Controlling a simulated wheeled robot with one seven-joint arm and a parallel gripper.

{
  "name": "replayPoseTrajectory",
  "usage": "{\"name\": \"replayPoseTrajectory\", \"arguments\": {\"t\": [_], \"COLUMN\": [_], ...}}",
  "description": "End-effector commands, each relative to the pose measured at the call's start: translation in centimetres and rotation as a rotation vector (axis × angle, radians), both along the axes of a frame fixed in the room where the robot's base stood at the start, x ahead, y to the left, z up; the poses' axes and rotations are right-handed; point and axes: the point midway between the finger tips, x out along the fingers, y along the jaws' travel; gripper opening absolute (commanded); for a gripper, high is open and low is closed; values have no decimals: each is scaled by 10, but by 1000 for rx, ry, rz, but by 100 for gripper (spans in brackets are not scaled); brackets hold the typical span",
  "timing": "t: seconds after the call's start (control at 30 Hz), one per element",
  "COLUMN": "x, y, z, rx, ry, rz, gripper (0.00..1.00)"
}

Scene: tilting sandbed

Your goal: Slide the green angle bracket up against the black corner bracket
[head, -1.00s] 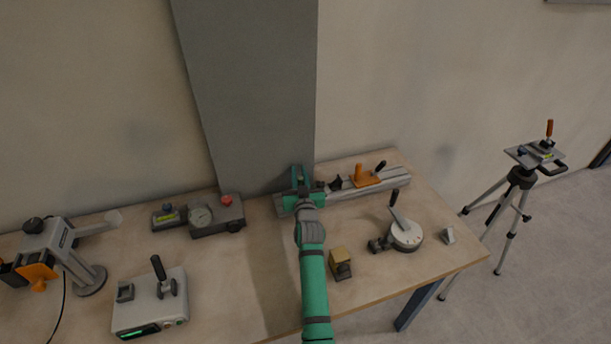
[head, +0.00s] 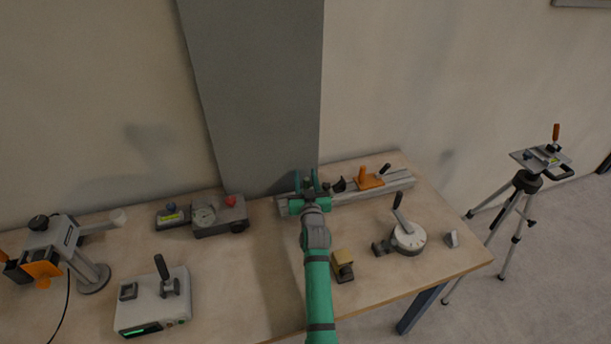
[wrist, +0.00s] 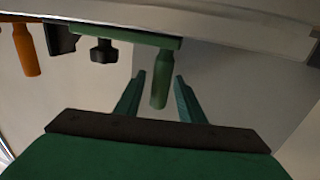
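The green angle bracket (wrist: 125,37) shows in the wrist view as a flat green plate with an upright green post and a black knob on it. It lies on the pale rail. The black corner bracket (wrist: 60,40) is beside the plate's left end in the wrist view; it also shows right of my gripper in the head view (head: 340,185). I cannot tell whether the two brackets touch. My gripper (wrist: 160,76) is open, its fingers on either side of the green post with gaps on both sides. In the head view my gripper (head: 306,183) largely hides the green bracket.
An orange block with an upright handle (head: 368,180) is on the rail (head: 400,184), right of the black bracket. A gauge box (head: 220,217) is left. The grey column (head: 255,90) is close behind.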

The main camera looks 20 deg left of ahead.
Motion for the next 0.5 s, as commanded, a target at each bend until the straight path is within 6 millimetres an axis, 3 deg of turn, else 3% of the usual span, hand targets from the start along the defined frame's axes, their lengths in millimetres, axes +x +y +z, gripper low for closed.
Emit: {"name": "replayPoseTrajectory", "arguments": {"t": [0.5], "x": [-74], "y": [-40], "z": [-1], "rx": [2], "ry": [2], "rz": [-4], "gripper": [36]}}
